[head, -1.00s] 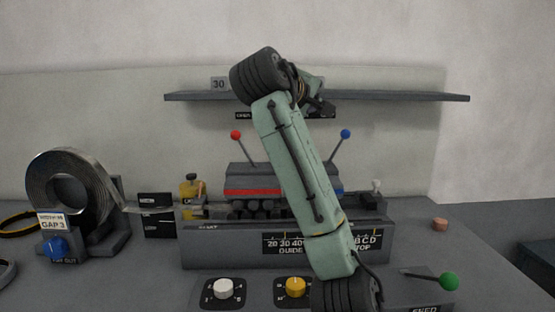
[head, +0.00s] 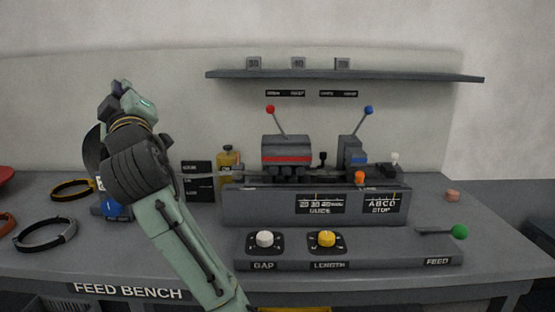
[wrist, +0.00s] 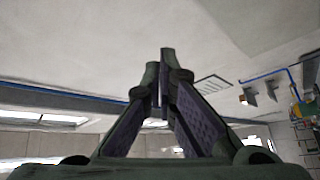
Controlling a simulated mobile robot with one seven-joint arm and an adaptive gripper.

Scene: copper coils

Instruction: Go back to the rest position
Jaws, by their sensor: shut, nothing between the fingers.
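My gripper (wrist: 158,70) shows in the wrist view with its fingers drawn together and nothing between them. It points up toward the ceiling. In the head view my arm is folded up at the left, over the left end of the feed bench (head: 330,287). There I cannot make out the fingertips. The arm hides most of the dark metal coil (head: 92,150) and part of the stand with the blue knob (head: 118,211).
The feed machine (head: 265,206) stands clear of my arm, with red (head: 270,109) and blue (head: 369,110) levers raised. White (head: 265,239) and yellow (head: 326,239) knobs and a green-ended handle (head: 459,232) are in front. A shelf (head: 400,76) hangs behind. Bands (head: 45,235) lie at left.

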